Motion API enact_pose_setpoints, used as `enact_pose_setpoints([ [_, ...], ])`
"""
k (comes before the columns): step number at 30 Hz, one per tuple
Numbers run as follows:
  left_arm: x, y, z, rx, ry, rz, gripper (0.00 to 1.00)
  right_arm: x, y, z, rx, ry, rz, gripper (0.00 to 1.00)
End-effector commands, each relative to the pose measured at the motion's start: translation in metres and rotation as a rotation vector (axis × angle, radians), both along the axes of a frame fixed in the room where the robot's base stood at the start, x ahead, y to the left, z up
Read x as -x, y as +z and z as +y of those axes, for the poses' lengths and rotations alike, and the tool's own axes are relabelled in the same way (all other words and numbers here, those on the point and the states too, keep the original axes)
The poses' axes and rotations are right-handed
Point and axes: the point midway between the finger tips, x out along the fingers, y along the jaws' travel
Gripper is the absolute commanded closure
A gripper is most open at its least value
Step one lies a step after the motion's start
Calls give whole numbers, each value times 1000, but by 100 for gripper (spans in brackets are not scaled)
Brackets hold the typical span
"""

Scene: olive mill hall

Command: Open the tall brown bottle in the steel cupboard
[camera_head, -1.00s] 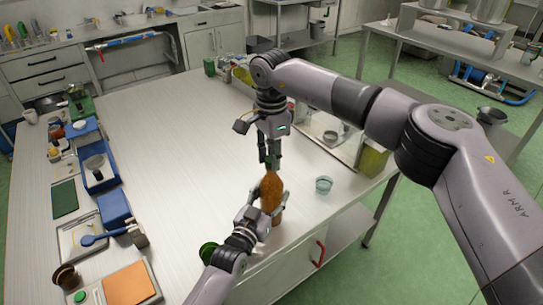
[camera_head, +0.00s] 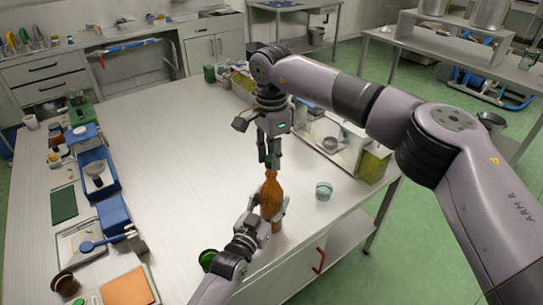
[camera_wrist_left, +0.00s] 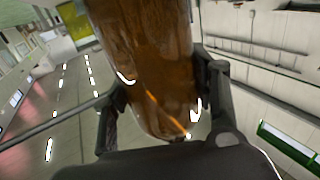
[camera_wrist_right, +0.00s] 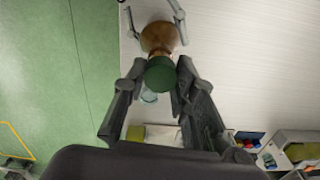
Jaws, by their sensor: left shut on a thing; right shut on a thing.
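The tall brown bottle (camera_head: 271,194) stands upright near the table's right edge. My left gripper (camera_head: 270,208) is shut around its body; the left wrist view shows the brown glass (camera_wrist_left: 148,60) between both fingers. My right gripper (camera_head: 269,162) is directly above the bottle, pointing down. In the right wrist view it is shut on the green cap (camera_wrist_right: 160,73), with the bottle's brown shoulder (camera_wrist_right: 157,37) behind it. The cap is in line with the neck; I cannot tell whether it is still seated. The steel cupboard (camera_head: 283,265) is under the tabletop, with a red handle (camera_head: 319,257).
A small glass cup (camera_head: 323,190) stands right of the bottle, near the edge. A green bowl (camera_head: 208,259) lies left of my left wrist. Blue trays (camera_head: 112,212) and tools line the table's left side. The middle of the table is clear.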

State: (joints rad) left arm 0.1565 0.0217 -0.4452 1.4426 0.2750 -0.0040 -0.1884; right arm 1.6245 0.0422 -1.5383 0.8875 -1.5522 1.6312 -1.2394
Motion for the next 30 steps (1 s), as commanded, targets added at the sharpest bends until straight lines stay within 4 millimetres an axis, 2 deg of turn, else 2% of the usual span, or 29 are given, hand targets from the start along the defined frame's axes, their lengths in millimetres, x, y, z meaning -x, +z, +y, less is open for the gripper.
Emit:
enact_pose_setpoints([
  [4,0,-1,0,-2,0,1,100,0,9,0,0,0,-1,100],
  [12,0,-1,0,-2,0,1,100,0,39,0,-1,0,0,100],
  [18,0,-1,0,-2,0,1,100,0,40,0,-1,0,0,100],
  [19,0,-1,0,-2,0,1,45,0,40,0,-1,0,0,100],
  [30,0,0,0,0,0,1,22,0,40,0,0,1,0,100],
])
